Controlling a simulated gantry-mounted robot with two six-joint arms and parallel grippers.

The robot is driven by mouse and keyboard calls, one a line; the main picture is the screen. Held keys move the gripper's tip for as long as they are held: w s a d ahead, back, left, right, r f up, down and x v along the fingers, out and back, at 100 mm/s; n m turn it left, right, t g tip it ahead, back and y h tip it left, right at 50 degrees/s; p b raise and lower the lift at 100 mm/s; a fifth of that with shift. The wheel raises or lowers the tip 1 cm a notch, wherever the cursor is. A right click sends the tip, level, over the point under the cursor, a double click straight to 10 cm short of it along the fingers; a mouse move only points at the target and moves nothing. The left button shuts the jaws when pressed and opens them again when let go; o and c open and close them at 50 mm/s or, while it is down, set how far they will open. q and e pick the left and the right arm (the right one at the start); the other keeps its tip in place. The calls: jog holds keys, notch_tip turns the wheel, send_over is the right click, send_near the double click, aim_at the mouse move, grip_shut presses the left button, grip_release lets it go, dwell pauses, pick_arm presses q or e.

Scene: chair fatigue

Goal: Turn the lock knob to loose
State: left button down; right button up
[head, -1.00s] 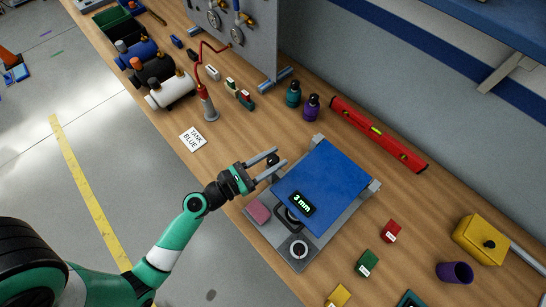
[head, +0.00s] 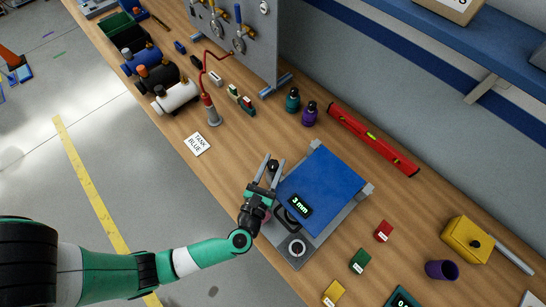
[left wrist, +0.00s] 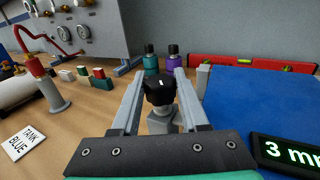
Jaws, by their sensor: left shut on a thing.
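The black lock knob (head: 272,167) stands on a grey post at the left edge of the grey fixture (head: 320,234). It also shows in the left wrist view (left wrist: 159,92), with a small white mark on its top. My left gripper (head: 274,162) has one finger on each side of the knob and is shut on it. The fixture carries a blue plate (head: 322,185) and a display (head: 299,204) that reads "3 mm". My right gripper is not in view.
A "TANK BLUE" card (head: 197,144) lies left of the fixture. Teal (head: 292,100) and purple (head: 309,113) bottles and a red level (head: 373,139) are behind it. Red (head: 383,231) and green (head: 360,261) blocks and a purple cup (head: 441,270) stand to the right.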

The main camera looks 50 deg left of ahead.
pick_arm(q)
jog(key=shift+n+y, duration=0.3)
jog(key=shift+y, duration=0.1)
jog(key=shift+c, duration=2.1)
grip_release()
jog(key=v, duration=1.1)
jog(key=shift+s+d+r, duration=0.15)
jog(key=shift+s+d, duration=0.05)
jog(key=shift+s, duration=0.05)
jog(key=shift+w+b, duration=0.1)
jog(key=shift+b, duration=0.2)
